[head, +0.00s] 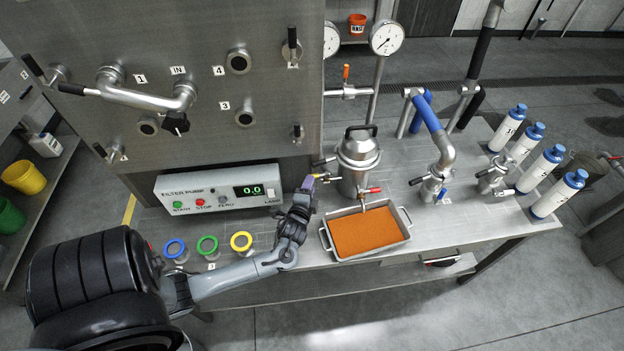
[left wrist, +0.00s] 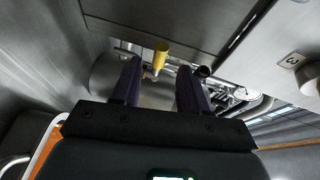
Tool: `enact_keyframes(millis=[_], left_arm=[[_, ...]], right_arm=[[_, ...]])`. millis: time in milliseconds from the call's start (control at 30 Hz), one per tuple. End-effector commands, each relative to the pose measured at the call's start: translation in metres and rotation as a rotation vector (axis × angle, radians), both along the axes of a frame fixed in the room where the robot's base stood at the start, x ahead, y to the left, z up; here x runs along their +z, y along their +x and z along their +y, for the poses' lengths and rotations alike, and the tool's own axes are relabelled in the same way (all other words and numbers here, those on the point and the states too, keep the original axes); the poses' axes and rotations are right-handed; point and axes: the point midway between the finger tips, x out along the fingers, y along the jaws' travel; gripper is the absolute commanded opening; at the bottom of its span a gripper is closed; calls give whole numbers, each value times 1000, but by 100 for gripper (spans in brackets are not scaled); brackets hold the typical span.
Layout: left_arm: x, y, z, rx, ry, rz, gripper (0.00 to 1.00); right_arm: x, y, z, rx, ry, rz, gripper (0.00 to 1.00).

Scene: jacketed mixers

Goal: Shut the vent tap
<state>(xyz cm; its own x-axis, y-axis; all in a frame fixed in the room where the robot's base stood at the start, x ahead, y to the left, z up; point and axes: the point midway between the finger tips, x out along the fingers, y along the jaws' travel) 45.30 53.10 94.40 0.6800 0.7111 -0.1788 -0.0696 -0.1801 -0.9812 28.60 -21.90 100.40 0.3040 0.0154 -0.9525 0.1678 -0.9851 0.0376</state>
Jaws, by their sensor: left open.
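My left gripper (head: 309,184) is open beside the left side of the steel filter vessel (head: 357,160). In the left wrist view, a small yellow tap handle (left wrist: 160,54) shows between and beyond the two purple fingertips (left wrist: 159,66); I cannot tell whether they touch it. The vessel also has a red-handled tap (head: 371,190) low at its front. An orange-handled tap (head: 346,73) sits upright on the pipe behind. No label shows which one is the vent tap. My right gripper is out of view.
A tray of orange material (head: 322,235) stands just right of my forearm. The filter pump box (head: 222,191) and coloured rings (head: 208,244) lie to the left. A blue-sleeved pipe (head: 428,113) and white bottles (head: 558,193) stand to the right.

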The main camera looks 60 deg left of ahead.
Motion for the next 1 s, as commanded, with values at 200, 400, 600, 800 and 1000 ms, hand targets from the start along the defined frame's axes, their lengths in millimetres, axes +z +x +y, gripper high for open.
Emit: enact_keyframes(millis=[200,400,600,800,1000], left_arm=[[-6,21,21,-1,0,0,44],[-8,30,30,-1,-2,0,44],[-8,32,32,-2,-3,0,44],[-8,31,32,-1,-3,0,35],[-9,31,32,-1,-3,0,4]], right_arm=[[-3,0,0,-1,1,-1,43],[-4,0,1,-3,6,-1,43],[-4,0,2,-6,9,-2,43],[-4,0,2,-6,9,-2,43],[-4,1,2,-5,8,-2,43]])
